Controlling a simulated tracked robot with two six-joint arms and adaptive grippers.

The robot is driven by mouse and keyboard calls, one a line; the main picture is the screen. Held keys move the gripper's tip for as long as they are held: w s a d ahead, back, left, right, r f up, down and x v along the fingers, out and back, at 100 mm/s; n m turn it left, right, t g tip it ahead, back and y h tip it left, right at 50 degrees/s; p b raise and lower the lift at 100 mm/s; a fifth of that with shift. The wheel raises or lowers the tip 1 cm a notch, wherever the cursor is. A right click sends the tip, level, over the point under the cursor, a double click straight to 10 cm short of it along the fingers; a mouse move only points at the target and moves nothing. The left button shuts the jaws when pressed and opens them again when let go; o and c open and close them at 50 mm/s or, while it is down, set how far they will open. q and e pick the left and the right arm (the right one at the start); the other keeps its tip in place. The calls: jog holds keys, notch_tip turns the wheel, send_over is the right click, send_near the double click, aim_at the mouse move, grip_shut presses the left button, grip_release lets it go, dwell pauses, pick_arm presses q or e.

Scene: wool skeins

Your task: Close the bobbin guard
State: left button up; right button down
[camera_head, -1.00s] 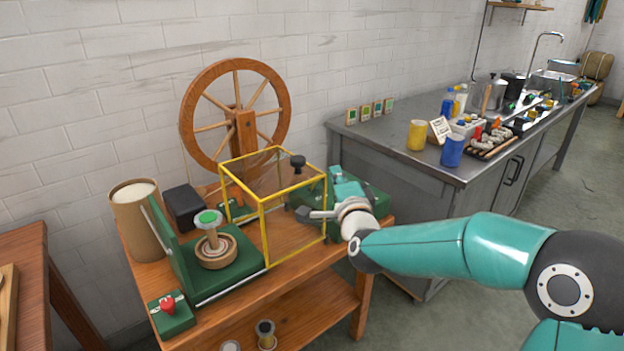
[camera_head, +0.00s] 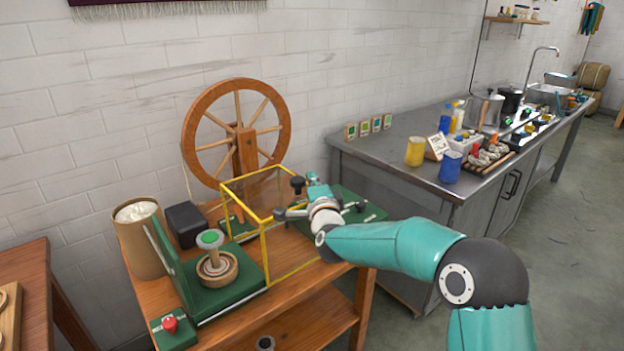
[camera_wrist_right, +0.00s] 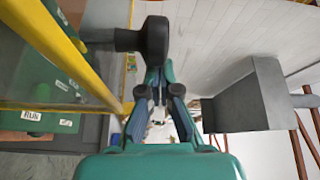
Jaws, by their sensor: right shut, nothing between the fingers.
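The bobbin guard (camera_head: 264,240) is a clear box with a yellow frame on the green machine bed. It stands to the right of the bobbin (camera_head: 212,250), which is uncovered on its wooden ring. A black knob (camera_head: 297,184) sticks out from the guard; it shows large in the right wrist view (camera_wrist_right: 154,40), with its stem by the yellow frame. My right gripper (camera_head: 281,214) is shut and empty beside the guard's right part, close to the knob. In the wrist view its fingers (camera_wrist_right: 156,82) point toward the knob; contact is unclear. My left gripper is out of view.
A spoked wooden wheel (camera_head: 237,135) stands behind the guard. A tan canister (camera_head: 140,238) and a dark box (camera_head: 185,222) are at the back left. A red button (camera_head: 170,324) sits front left. A metal counter (camera_head: 390,160) with jars stands at the right.

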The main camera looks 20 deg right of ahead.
jog(key=shift+a+f, duration=0.15)
jog(key=shift+a, duration=0.15)
jog(key=shift+s+a, duration=0.15)
jog(key=shift+a, duration=0.15)
jog(key=s+a+b, duration=0.2)
jog(key=a, duration=0.6)
jog(key=s+a+b, duration=0.2)
jog(key=s+a, duration=0.1)
jog(key=a, duration=0.5)
jog(key=shift+s+a+b, duration=0.15)
jog(key=shift+a+b, duration=0.05)
jog(key=shift+b, duration=0.2)
jog(key=shift+a, duration=0.1)
